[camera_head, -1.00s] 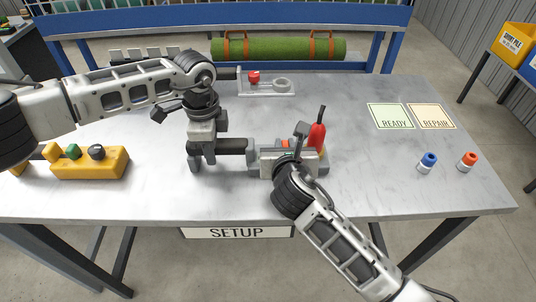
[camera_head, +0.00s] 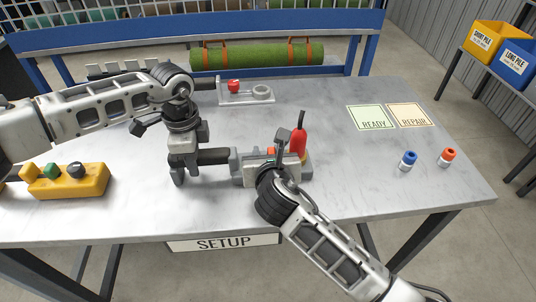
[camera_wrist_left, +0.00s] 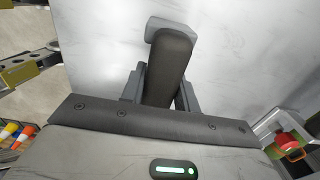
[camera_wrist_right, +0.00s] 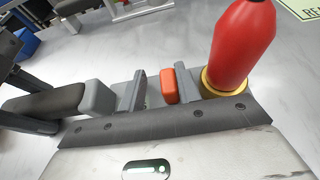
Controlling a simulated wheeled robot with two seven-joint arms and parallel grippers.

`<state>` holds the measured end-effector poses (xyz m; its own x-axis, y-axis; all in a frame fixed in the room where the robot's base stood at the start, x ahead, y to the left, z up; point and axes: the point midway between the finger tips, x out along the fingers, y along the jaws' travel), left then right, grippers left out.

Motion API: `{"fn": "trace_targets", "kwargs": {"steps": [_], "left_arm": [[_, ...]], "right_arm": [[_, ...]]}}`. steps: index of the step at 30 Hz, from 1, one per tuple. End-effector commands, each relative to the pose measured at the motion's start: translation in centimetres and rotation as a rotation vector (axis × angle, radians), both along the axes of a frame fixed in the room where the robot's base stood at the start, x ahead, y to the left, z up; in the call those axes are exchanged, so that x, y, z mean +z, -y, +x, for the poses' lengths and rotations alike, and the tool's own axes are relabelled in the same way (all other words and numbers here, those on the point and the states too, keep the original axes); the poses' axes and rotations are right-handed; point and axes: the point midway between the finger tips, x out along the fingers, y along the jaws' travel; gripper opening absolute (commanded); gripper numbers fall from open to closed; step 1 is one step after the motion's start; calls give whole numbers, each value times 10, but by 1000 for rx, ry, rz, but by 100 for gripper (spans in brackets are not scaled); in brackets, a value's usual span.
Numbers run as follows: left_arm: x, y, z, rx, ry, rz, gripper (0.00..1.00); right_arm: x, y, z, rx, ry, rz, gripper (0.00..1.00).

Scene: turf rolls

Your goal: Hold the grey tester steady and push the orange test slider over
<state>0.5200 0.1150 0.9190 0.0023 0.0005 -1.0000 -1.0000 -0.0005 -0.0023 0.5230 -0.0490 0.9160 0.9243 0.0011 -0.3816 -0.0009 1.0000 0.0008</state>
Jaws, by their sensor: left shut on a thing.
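The grey tester (camera_head: 238,168) lies on the table, with a dark handle (camera_head: 213,156) at its left end. My left gripper (camera_wrist_left: 160,90) is shut on this handle, which also shows between its fingers in the left wrist view (camera_wrist_left: 170,65). In the head view this gripper (camera_head: 178,172) points down at the handle. The orange slider (camera_wrist_right: 168,87) sits on the tester's top and shows small in the head view (camera_head: 270,153). My right gripper (camera_wrist_right: 168,95) is open, with one finger on each side of the slider and visible gaps. In the head view its wrist hides part of the tester.
A red bottle-shaped piece (camera_head: 299,142) with a yellow collar stands close by the right gripper. A yellow button box (camera_head: 68,183) lies at left. A grey fixture with a red knob (camera_head: 234,87) is behind. Blue (camera_head: 408,160) and orange (camera_head: 448,156) capped pieces stand at right.

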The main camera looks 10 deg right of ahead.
Motion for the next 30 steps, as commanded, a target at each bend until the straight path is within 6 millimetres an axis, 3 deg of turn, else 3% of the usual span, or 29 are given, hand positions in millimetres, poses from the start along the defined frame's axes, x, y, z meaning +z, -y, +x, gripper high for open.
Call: {"fn": "trace_targets", "kwargs": {"steps": [13,24,30], "left_arm": [[-6,0,-3,-3,-11,4,0],[-6,-1,-3,-2,-11,4,0],[-6,-1,-3,-2,-11,4,0]], "right_arm": [[3,0,-10,2,0,1,41],[32,-1,-79,4,1,4,41],[43,0,-105,2,2,2,41]]}}
